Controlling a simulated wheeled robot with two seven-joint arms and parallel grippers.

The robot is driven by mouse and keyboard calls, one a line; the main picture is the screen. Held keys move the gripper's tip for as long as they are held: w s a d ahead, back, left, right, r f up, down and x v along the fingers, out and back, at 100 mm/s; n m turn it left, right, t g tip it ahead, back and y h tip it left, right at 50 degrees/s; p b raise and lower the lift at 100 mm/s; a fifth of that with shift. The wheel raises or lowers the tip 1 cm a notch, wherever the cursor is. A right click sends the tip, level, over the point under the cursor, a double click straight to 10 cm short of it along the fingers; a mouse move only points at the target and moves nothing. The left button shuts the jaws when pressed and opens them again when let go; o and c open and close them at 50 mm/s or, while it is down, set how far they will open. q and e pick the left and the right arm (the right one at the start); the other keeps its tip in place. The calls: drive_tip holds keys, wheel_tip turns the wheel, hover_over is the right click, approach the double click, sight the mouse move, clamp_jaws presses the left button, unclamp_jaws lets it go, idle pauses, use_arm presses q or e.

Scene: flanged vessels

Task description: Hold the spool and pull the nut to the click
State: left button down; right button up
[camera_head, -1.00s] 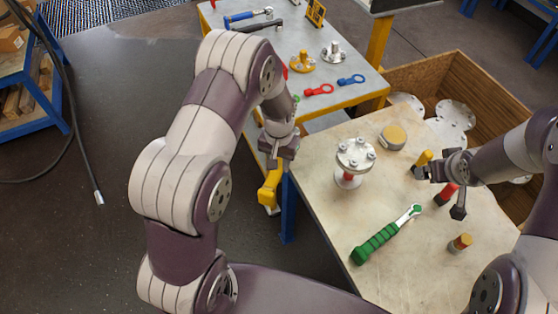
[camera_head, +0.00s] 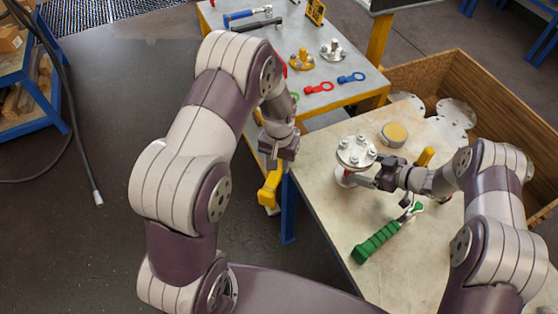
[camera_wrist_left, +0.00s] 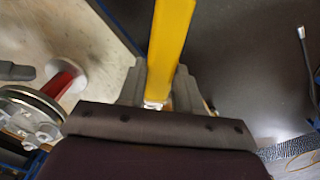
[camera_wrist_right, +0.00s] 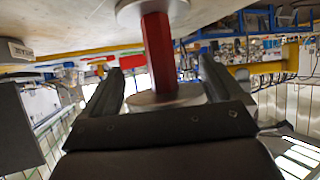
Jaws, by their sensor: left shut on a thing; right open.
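The spool is a red column between two metal flanges, upright on the pale bench. Its top flange (camera_head: 356,152) carries several nuts. In the right wrist view the red column (camera_wrist_right: 158,50) shows between the fingers of my right gripper (camera_wrist_right: 161,68), which is open; I cannot tell whether they touch it. In the head view the right gripper (camera_head: 372,181) is beside the spool, below its top flange. My left gripper (camera_head: 278,160) is shut on a yellow-handled tool (camera_head: 270,188), left of the bench. The left wrist view shows the yellow handle (camera_wrist_left: 171,45) and the spool's column (camera_wrist_left: 62,80).
A green-handled wrench (camera_head: 375,243) lies on the bench in front of the spool. A round yellow-topped piece (camera_head: 394,133) and a yellow peg (camera_head: 425,157) are behind my right arm. A wooden crate (camera_head: 500,100) stands at right. A second table (camera_head: 290,90) holds tools.

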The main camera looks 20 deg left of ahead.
sight(356, 165)
use_arm(q)
drive_tip(key=shift+f+b, duration=0.95)
drive_tip(key=shift+f, duration=0.25)
use_arm(e)
drive_tip(key=shift+x, duration=1.9)
use_arm(q)
drive_tip(key=shift+d, duration=0.1)
use_arm(e)
drive_tip(key=shift+s, duration=0.1)
drive_tip(key=c, duration=1.5)
